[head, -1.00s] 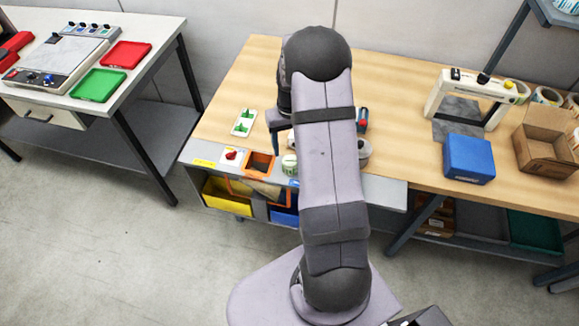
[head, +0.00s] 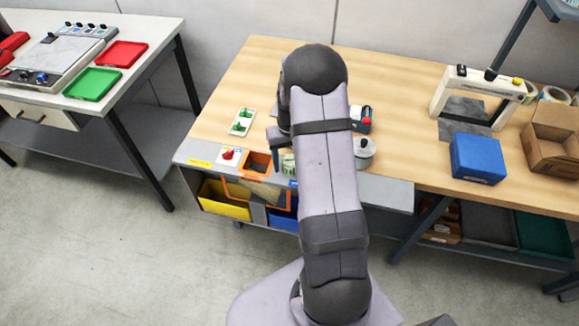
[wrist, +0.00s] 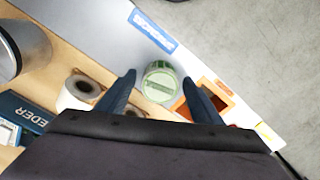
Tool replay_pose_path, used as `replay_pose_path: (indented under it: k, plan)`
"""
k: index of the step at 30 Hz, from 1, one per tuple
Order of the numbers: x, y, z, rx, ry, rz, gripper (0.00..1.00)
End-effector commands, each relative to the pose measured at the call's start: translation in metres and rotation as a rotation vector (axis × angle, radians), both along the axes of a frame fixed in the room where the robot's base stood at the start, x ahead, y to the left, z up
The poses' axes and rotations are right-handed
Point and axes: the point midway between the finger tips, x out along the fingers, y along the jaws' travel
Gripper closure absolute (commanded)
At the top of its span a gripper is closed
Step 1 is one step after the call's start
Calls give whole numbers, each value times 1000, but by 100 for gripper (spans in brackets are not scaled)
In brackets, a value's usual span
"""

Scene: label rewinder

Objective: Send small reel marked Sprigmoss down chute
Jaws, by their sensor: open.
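A small green-and-white reel (wrist: 160,84) stands on the grey strip at the bench's front edge. Its marking is too small to read. My gripper (wrist: 159,77) is open, with one finger on each side of this reel; I cannot tell whether they touch it. The orange-framed chute opening (head: 257,163) is just left of the reel. In the wrist view the chute opening (wrist: 218,91) lies to the right, partly behind a finger.
White rolls (wrist: 82,88) lie left of my gripper in the wrist view, near a grey cylinder (wrist: 24,50). A red knob (head: 230,156) is left of the chute. A yellow bin (head: 224,200) and a blue bin (head: 284,217) sit below. A blue box (head: 476,158) stands farther right.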

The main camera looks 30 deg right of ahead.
Motion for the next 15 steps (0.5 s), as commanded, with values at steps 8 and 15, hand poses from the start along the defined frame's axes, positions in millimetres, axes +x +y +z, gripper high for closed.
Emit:
replay_pose_path:
  k: [8, 15]
  plan:
    - [0, 0, 0, 0, 0, 0, 66]
    - [0, 0, 1, 0, -1, 0, 69]
